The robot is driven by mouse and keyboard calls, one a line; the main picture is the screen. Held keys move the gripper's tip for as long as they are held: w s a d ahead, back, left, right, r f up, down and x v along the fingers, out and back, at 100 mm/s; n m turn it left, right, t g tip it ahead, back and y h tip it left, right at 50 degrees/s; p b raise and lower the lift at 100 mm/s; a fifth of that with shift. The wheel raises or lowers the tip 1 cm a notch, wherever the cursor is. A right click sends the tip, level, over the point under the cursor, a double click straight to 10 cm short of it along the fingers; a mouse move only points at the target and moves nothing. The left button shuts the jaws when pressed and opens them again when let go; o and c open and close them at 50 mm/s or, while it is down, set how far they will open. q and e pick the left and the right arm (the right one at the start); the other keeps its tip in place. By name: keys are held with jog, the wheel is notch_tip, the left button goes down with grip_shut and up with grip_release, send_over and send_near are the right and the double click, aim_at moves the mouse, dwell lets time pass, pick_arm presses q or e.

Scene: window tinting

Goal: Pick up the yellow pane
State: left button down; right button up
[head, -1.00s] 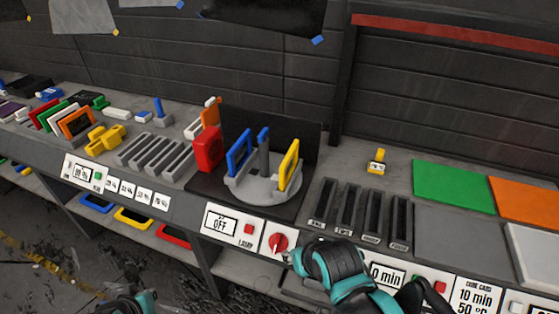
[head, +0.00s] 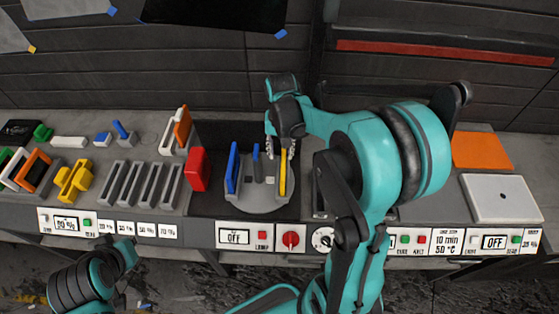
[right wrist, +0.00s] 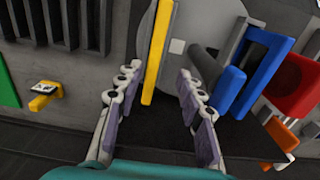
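The yellow pane (head: 283,172) stands upright on the right side of a round grey turntable (head: 262,203). My right gripper (head: 281,148) is above and behind it, with the fingers pointing down. In the right wrist view the fingers of this gripper (right wrist: 158,92) are spread, and the yellow pane (right wrist: 156,50) shows edge-on in the gap between them, nearer the left finger. I see no clear contact. My left gripper (head: 126,250) is low at the left, in front of the bench, and its fingers cannot be made out.
A blue pane (head: 233,168) and a dark post (head: 256,163) stand on the same turntable. Grey slotted racks (head: 142,184) lie further left. My right arm hides much of the bench's right side.

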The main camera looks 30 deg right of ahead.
aim_at(284, 162)
jog(key=f, duration=0.2)
jog(key=f+b, duration=0.1)
jog(key=f, duration=0.1)
jog(key=s+f, duration=0.1)
jog(key=f, duration=0.2)
jog(key=shift+d, duration=0.25)
grip_shut()
